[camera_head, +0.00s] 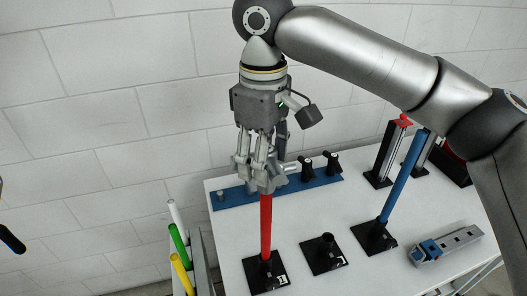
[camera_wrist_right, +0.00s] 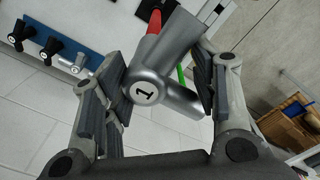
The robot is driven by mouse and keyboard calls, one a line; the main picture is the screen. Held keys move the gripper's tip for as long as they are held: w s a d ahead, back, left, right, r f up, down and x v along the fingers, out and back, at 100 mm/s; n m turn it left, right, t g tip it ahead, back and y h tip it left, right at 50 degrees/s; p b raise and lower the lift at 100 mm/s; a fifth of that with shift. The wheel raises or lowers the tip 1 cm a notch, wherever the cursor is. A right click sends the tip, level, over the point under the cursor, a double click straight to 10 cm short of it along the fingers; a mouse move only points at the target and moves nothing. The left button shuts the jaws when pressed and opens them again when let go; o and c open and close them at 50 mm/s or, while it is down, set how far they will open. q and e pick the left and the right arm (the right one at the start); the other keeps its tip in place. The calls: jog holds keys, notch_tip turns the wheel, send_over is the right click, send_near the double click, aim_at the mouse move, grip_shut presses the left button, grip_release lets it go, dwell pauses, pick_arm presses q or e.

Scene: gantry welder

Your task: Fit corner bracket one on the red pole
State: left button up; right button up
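The red pole (camera_head: 265,226) stands upright in a black base (camera_head: 264,274) at the table's front left. My right gripper (camera_head: 262,168) points down directly above it, shut on the grey corner bracket one (camera_head: 267,183). In the right wrist view the bracket (camera_wrist_right: 160,75), with a "1" on its round end, lies between the pads of the right gripper (camera_wrist_right: 160,88). The red pole (camera_wrist_right: 153,22) shows just beyond the bracket, which hides its top. The bracket is at the pole's top; how far it is on the pole I cannot tell. My left gripper is not clearly visible.
A blue strip (camera_head: 238,198) with black fittings (camera_head: 333,162) lies behind. A black base with a short stub (camera_head: 325,254), a leaning blue pole (camera_head: 402,180) and a grey clamp-like part (camera_head: 446,244) are to the right. White, green and yellow poles (camera_head: 180,245) stand at the table's left.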

jog(key=o, duration=0.4)
jog(key=shift+r, duration=0.1)
